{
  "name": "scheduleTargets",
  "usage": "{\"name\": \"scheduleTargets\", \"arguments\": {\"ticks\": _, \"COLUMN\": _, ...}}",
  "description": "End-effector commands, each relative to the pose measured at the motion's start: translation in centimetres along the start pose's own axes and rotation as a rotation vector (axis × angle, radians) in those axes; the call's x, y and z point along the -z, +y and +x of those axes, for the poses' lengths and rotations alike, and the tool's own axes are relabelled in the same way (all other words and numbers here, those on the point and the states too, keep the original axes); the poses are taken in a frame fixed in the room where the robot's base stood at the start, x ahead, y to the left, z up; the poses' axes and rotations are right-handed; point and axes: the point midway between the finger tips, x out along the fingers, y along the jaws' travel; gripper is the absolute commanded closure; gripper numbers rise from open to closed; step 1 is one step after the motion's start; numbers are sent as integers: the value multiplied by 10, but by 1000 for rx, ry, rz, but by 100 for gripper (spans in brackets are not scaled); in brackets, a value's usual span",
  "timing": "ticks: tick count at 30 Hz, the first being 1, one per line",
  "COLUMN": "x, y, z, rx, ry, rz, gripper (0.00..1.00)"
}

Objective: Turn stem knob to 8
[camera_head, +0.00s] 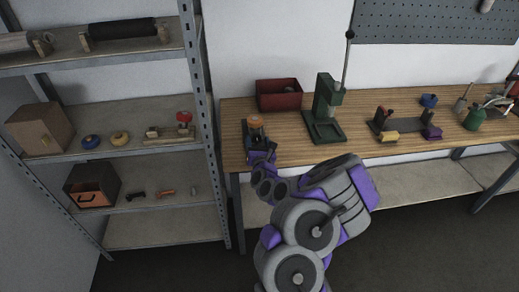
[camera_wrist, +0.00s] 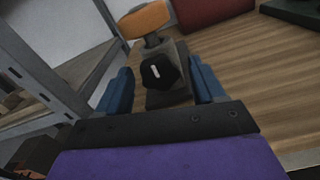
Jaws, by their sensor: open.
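The stem knob (camera_wrist: 160,72) is a dark, faceted knob with a short white mark, on the front of a grey device (camera_wrist: 168,98) in the wrist view. The mark points roughly up, with a slight tilt. I cannot read any numbers around it. An orange round top (camera_wrist: 146,18) sits above on a short post. In the head view the device's orange top (camera_head: 255,121) shows at the bench's left end. My gripper (camera_wrist: 160,68) is open, its blue fingers on either side of the knob, with visible gaps. In the head view my gripper (camera_head: 262,155) partly hides the device.
A red bin (camera_head: 278,95) and a green lever press (camera_head: 324,118) stand on the wooden bench (camera_head: 285,150), behind and right of the device. A metal shelf rack (camera_head: 205,110) stands close on the left. Bare bench top lies right of the device.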

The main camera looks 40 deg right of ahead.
Motion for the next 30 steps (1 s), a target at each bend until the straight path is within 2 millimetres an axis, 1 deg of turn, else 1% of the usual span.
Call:
{"name": "scheduleTargets", "arguments": {"ticks": 5, "x": 0, "y": -2, "z": -11, "rx": 2, "ry": 2, "rz": 0, "gripper": 32}}
{"name": "scheduleTargets", "arguments": {"ticks": 16, "x": 0, "y": -2, "z": -57, "rx": 5, "ry": 3, "rz": 4, "gripper": 32}}
{"name": "scheduleTargets", "arguments": {"ticks": 18, "x": -3, "y": 0, "z": -60, "rx": 3, "ry": 3, "rz": 0, "gripper": 32}}
{"name": "scheduleTargets", "arguments": {"ticks": 30, "x": -3, "y": -1, "z": -79, "rx": 3, "ry": 4, "rz": 0, "gripper": 32}}
